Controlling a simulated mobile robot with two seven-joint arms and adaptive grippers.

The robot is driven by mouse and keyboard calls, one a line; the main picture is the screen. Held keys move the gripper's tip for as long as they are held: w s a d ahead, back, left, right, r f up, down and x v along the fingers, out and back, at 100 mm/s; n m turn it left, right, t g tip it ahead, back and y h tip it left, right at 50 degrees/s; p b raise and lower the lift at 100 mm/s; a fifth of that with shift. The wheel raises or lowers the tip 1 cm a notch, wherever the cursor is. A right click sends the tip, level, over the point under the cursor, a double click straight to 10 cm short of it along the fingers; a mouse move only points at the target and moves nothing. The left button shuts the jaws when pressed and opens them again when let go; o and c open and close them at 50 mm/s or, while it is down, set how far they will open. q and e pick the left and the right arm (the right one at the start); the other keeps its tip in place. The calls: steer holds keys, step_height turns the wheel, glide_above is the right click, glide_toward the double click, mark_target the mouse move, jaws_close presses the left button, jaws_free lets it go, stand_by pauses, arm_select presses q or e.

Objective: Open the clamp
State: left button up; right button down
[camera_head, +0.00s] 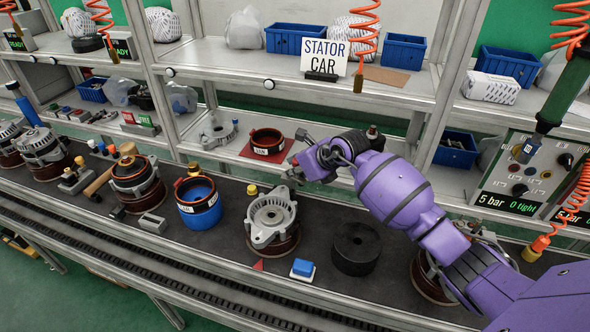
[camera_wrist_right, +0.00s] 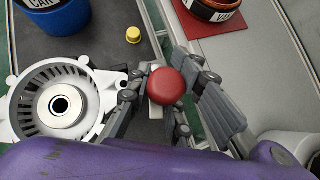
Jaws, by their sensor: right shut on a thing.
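My right gripper (camera_head: 299,166) is at the back edge of the dark work surface, just behind and right of the grey alternator housing (camera_head: 271,216). In the right wrist view its fingers are closed around a round red knob (camera_wrist_right: 166,86), which looks like the handle end of the clamp. The housing also shows in the wrist view (camera_wrist_right: 60,105), left of the fingers. My left gripper is not in view.
A blue-banded stator (camera_head: 199,203) stands left of the housing, with a small yellow-capped part (camera_head: 252,190) between. A black ring (camera_head: 356,248) and a blue-white block (camera_head: 302,268) lie to the right. A red mat (camera_head: 262,151) with a stator is on the shelf behind.

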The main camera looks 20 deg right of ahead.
steer(key=n+b, duration=0.1)
steer(key=n+g+y+b, duration=0.1)
steer(key=d+n+y+b, duration=0.1)
steer(key=b, duration=0.1)
steer(key=shift+w+r+n+g, duration=0.15)
steer(key=shift+w+n+g, duration=0.25)
steer(key=c, duration=1.9)
jaws_free()
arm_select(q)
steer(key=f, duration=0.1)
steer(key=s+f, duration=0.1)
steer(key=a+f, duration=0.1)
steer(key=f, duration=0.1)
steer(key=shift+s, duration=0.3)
arm_select(e)
steer(key=shift+o, duration=0.2)
steer(key=v, duration=1.2)
steer(key=shift+d, duration=0.15)
steer(key=shift+f, duration=0.25)
